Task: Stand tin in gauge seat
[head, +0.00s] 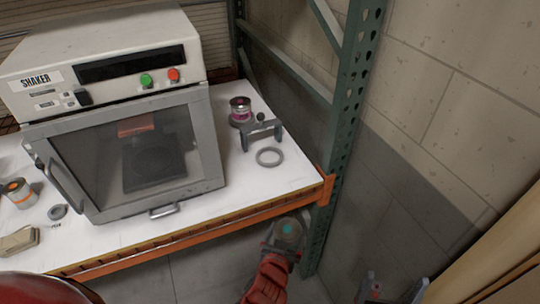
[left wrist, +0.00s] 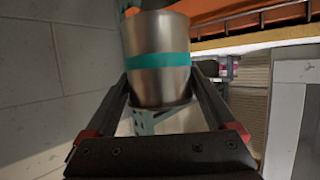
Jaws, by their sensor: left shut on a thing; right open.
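My left gripper (head: 284,240) is shut on a metal tin (head: 289,226) in front of the shelf's orange front beam, near the green post. In the left wrist view the tin (left wrist: 158,80) has a teal band and sits between the two fingers of my left gripper (left wrist: 160,88). A flat grey ring (head: 270,157), which looks like the seat, lies empty on the white shelf at the right. A grey gauge bracket (head: 262,132) stands just behind it. My right gripper (head: 394,291) is open and empty at the bottom edge, partly cut off.
A tin with a magenta band (head: 240,108) stands behind the bracket. A shaker machine (head: 120,110) fills the shelf's middle. An orange-banded tin (head: 17,192), a small ring (head: 58,211) and a beige block (head: 19,240) are at the left. The green post (head: 345,130) bounds the shelf's right end.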

